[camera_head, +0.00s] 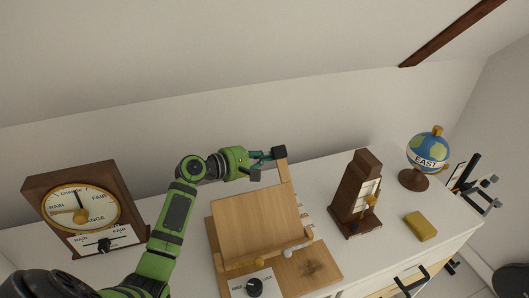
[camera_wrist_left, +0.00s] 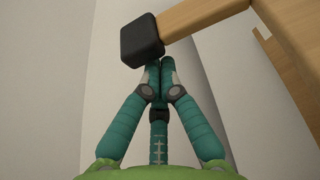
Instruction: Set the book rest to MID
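The wooden book rest (camera_head: 253,222) stands on the white desk, its panel tilted back on a wooden base (camera_head: 312,268). A wooden bar (camera_head: 284,172) rises behind its right side and ends in a black cap; the bar (camera_wrist_left: 205,14) and cap (camera_wrist_left: 141,40) also show in the left wrist view. Light notched pieces (camera_head: 304,211) run along the right side. My left gripper (camera_head: 272,155) is behind the panel, close to the cap. In the left wrist view its fingertips (camera_wrist_left: 160,66) are together just below the cap; contact is unclear. My right gripper is not seen.
A card with a black knob (camera_head: 254,287) is at the front. A barometer dial (camera_head: 78,207) stands left. A brown metronome-like case (camera_head: 352,200), a globe marked EAST (camera_head: 427,150) and a yellow block (camera_head: 420,226) stand right. The sloped ceiling closes in behind the desk.

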